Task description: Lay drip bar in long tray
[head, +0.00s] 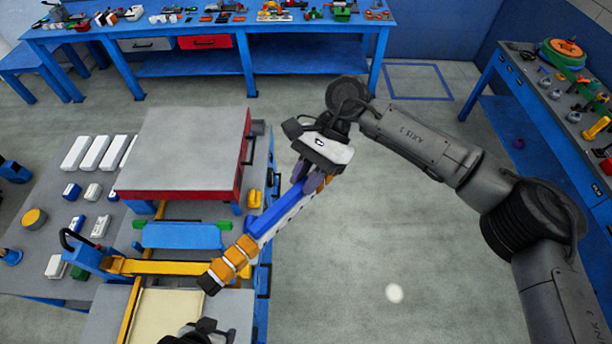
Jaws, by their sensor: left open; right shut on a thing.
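My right gripper (306,181) is shut on a long bar (268,217), which I take to be the drip bar. The bar is blue and white with orange blocks (238,257) and a black end. It slants down to the left, its lower end over the bench's right side. My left gripper (203,334) is only partly in view at the bottom edge, dark and apart from the bar; its fingers are hard to make out. A blue, flat, oblong piece (181,236) lies left of the bar; I cannot tell if it is the long tray.
A grey-topped red press (185,150) stands behind the bar. A yellow frame (170,267) and a cream panel (165,310) lie in front. White blocks (95,152) are at left. Blue benches (250,30) stand at the back and right. The floor between is clear.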

